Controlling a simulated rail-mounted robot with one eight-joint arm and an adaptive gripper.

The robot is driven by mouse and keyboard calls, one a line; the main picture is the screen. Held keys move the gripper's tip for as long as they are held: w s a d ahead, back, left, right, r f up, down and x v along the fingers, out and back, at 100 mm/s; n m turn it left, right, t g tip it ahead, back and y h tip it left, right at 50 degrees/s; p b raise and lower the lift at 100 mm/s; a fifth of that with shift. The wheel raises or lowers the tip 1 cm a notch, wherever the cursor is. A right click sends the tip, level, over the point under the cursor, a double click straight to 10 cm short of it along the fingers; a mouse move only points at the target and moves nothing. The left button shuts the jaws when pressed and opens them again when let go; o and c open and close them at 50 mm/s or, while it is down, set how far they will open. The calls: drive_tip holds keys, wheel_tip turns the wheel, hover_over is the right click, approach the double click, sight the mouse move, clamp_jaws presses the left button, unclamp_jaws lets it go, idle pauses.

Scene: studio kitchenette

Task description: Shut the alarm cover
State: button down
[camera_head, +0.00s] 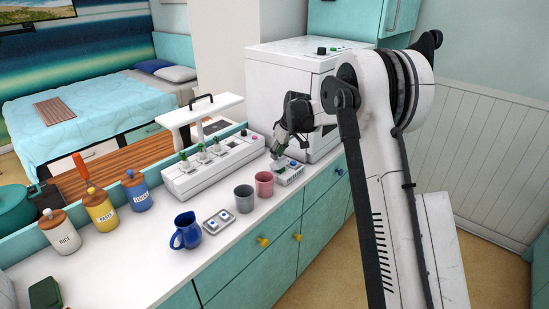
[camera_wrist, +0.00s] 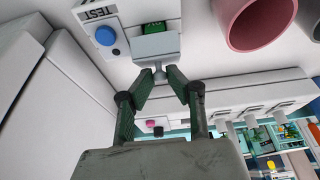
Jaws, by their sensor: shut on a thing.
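The alarm (camera_head: 291,175) is a small white box on the counter, in front of the white appliance. In the wrist view the alarm box (camera_wrist: 125,28) shows a "TEST" label, a blue button (camera_wrist: 106,36) and a green part (camera_wrist: 154,28). The alarm cover (camera_wrist: 155,46) is a pale grey flap with a small knob (camera_wrist: 159,75). It stands raised beside the green part and hides some of it; its exact angle is hard to tell. My gripper (camera_wrist: 159,80) has its fingertips closed on the cover's knob. In the head view my gripper (camera_head: 276,154) is just above the cover.
A pink mug (camera_head: 264,184) and a grey mug (camera_head: 244,198) stand close to the alarm. A long white planter box (camera_head: 213,167) lies behind it. The white appliance (camera_head: 290,85) rises close by at the back. A blue jug (camera_head: 186,232) stands farther forward.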

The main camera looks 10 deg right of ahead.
sight(282, 161)
drive_tip(key=s+t+y+b, duration=0.1)
drive_tip(key=b, duration=0.1)
drive_tip(key=s+d+f+t+y+b, duration=0.1)
drive_tip(key=t, duration=0.1)
drive_tip(key=shift+d+b, duration=0.25)
drive_tip(key=shift+b, duration=0.15)
drive_tip(key=t+y+b, duration=0.1)
drive_tip(key=s+d+t+y+b, duration=0.1)
drive_tip(key=b, duration=0.1)
drive_tip(key=shift+s+f+t+b, duration=0.15)
drive_tip(key=shift+f+t+b, duration=0.15)
drive_tip(key=shift+f, duration=0.05)
drive_tip(key=c, duration=1.7)
unclamp_jaws()
drive_tip(key=v, duration=1.2)
